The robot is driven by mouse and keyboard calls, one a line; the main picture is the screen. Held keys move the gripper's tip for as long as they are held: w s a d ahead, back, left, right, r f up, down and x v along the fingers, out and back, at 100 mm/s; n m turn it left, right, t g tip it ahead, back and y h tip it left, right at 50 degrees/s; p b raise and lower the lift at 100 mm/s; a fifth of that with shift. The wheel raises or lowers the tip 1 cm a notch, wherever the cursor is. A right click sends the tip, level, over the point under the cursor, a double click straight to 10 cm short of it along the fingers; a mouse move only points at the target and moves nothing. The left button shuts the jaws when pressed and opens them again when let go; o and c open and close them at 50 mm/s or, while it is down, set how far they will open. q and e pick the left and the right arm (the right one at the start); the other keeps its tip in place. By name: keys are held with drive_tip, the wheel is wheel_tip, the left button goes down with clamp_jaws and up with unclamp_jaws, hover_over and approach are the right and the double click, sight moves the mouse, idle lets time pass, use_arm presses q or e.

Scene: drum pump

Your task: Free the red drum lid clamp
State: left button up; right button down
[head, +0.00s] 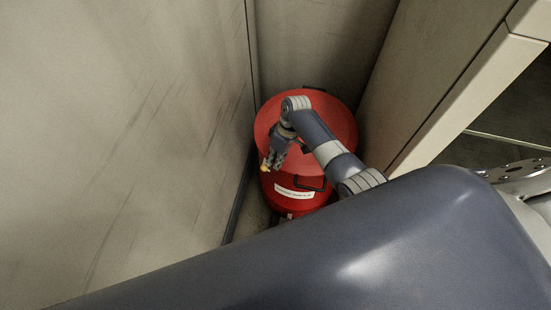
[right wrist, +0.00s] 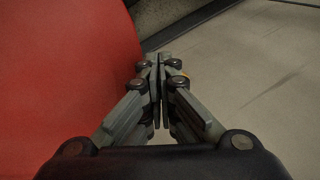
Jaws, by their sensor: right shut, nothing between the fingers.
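The red drum (head: 272,188) stands upright in the corner, with its round red lid (head: 338,125) on top. A dark bracket-like handle (head: 311,184) shows at its front side and another dark handle (head: 315,88) at its far rim. My right gripper (head: 270,163) is at the left side of the drum near the lid rim, pointing down. In the right wrist view its fingers (right wrist: 158,85) are shut with nothing between them, beside the red drum surface (right wrist: 65,70). My left gripper is out of view.
A scuffed pale wall (head: 130,110) stands close on the left, and another wall (head: 310,45) behind the drum. A beige panel (head: 430,80) stands at the right. The gap between drum and left wall is narrow.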

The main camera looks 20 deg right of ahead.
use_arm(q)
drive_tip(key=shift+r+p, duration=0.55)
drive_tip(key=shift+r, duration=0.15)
use_arm(e)
drive_tip(key=shift+s+a+t, duration=0.2)
drive_tip(key=shift+s+t, duration=0.1)
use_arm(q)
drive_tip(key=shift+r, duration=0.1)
